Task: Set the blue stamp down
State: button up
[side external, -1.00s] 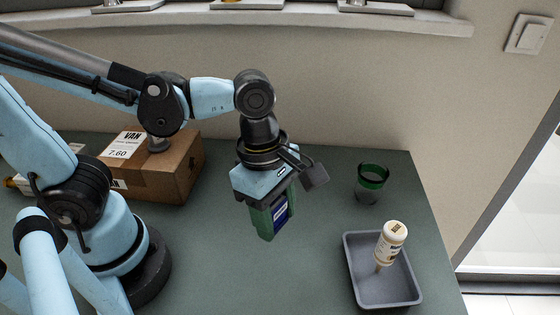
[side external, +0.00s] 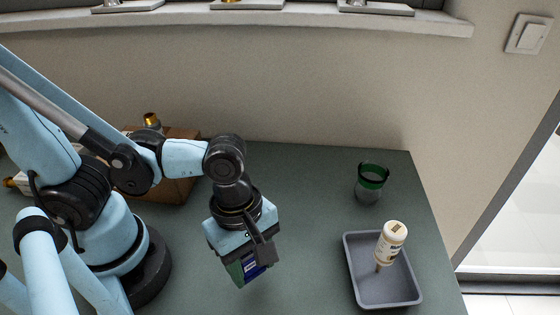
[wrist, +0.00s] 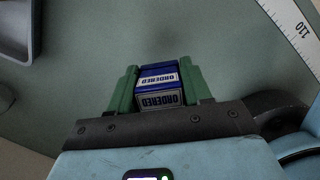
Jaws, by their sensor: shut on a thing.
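The blue stamp (wrist: 158,72) has white labels reading "ORDERED" and sits between the green fingers of my gripper (wrist: 158,84) in the wrist view. In the side external view my gripper (side external: 243,272) is low over the green table, left of the tray, with its fingers pointing down. A small blue and white patch of the stamp (side external: 254,268) shows between the fingers there. The gripper is shut on the stamp. The stamp's lower end is mostly hidden, and I cannot tell whether it touches the table.
A grey tray (side external: 352,267) with a white-topped bottle-like thing (side external: 391,240) stands at the right. A green-rimmed glass (side external: 370,183) stands behind it. A cardboard box (side external: 178,188) is at the back left. A white ruler (wrist: 296,28) lies on the table (side external: 310,215), whose middle is clear.

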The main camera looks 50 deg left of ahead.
aim_at(252, 273)
jog(key=shift+f, duration=1.7)
jog(key=shift+f, duration=0.15)
jog(key=o, duration=1)
jog(key=shift+o, duration=0.2)
jog(key=shift+r, duration=0.2)
jog(key=shift+a+r, duration=0.9)
jog(key=shift+r, duration=5)
jog(key=w+a+r+m+t+y, duration=0.1)
jog(key=w+a+m+t, duration=0.6)
jog(key=w+a+m, duration=0.5)
jog(key=a+m, duration=0.2)
jog(key=m, duration=0.4)
jog(key=shift+r+y, duration=0.2)
jog(key=shift+y, duration=0.2)
